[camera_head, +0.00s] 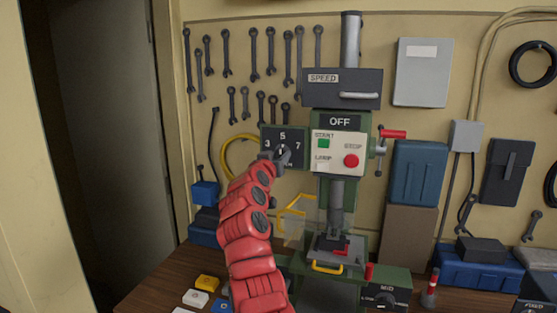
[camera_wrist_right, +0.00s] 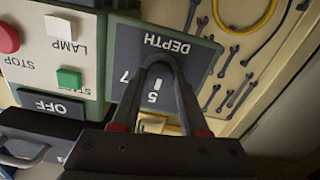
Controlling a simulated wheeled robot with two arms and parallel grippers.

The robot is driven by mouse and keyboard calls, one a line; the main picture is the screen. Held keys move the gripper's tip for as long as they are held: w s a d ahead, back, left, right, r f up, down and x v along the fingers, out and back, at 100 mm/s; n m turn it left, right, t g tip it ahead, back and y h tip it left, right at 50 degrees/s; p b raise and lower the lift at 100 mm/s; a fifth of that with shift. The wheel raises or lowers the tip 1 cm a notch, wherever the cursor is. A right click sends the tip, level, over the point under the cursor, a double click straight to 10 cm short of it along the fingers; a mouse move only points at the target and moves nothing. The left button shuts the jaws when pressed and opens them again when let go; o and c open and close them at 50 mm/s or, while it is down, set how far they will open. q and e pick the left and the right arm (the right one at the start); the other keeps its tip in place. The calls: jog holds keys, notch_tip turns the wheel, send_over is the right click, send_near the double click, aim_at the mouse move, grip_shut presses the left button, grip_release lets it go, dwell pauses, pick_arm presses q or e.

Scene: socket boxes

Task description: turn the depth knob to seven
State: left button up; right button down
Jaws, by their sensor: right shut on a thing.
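The depth dial plate (camera_head: 270,134) is a dark square with the numbers 3, 5 and 7, on the left side of the green drill press. Its knob sits in the middle, mostly hidden by my right gripper (camera_head: 282,154). My right gripper is shut on the depth knob. In the right wrist view, which is upside down, the dark fingers (camera_wrist_right: 157,66) close around the knob below the word DEPTH on the plate (camera_wrist_right: 199,63). A white mark (camera_wrist_right: 158,84) between the fingers appears to point toward the 5. My left gripper is not in view.
Right of the dial, a white panel (camera_head: 335,145) holds a green START button, a red STOP button and a LAMP switch. A red-tipped handle (camera_head: 393,134) sticks out farther right. Wrenches hang behind. Small blocks (camera_head: 207,283) lie on the wooden bench below.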

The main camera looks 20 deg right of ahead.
jog(key=m+b, duration=0.5)
jog(key=m, duration=0.6)
dwell(0.3)
jog(key=shift+m, duration=0.3)
jog(key=shift+c, duration=2.1)
grip_release()
